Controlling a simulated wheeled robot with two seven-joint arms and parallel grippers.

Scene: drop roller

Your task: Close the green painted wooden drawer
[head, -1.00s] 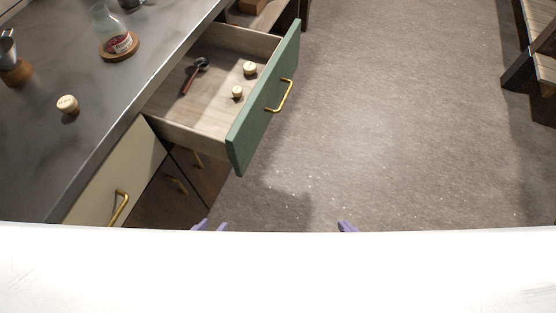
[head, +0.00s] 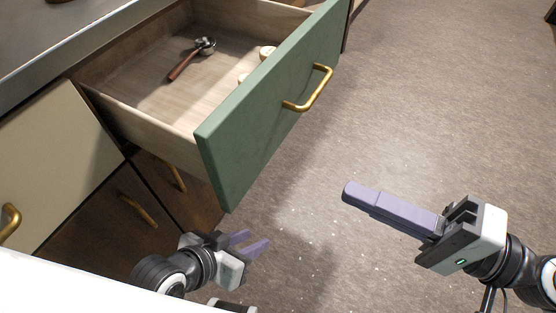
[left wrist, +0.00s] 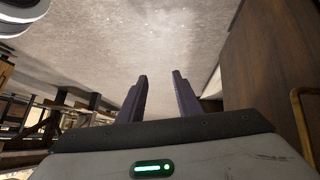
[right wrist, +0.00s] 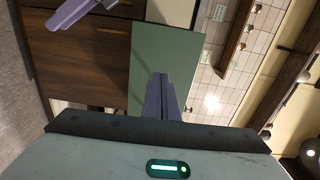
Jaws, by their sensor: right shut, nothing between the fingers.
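The green drawer front (head: 270,105) stands pulled out from the cabinet, with a brass handle (head: 312,92) on its face. In the drawer's wooden tray (head: 140,97) lie a dark-headed tool with a brown handle (head: 190,60) and two pale round pieces (head: 267,52). My right gripper (head: 348,192) is shut and empty, to the right of the drawer front and apart from it. The right wrist view shows its fingers (right wrist: 160,85) pointing at the green front (right wrist: 165,60). My left gripper (head: 262,243) is open and empty, below the drawer; its parted fingers show in the left wrist view (left wrist: 160,85).
A cream cabinet front (head: 50,155) with a brass handle is at the left, under the grey countertop (head: 70,40). Dark wooden fronts (head: 110,215) with brass handles lie below the drawer. The floor (head: 440,100) to the right is clear.

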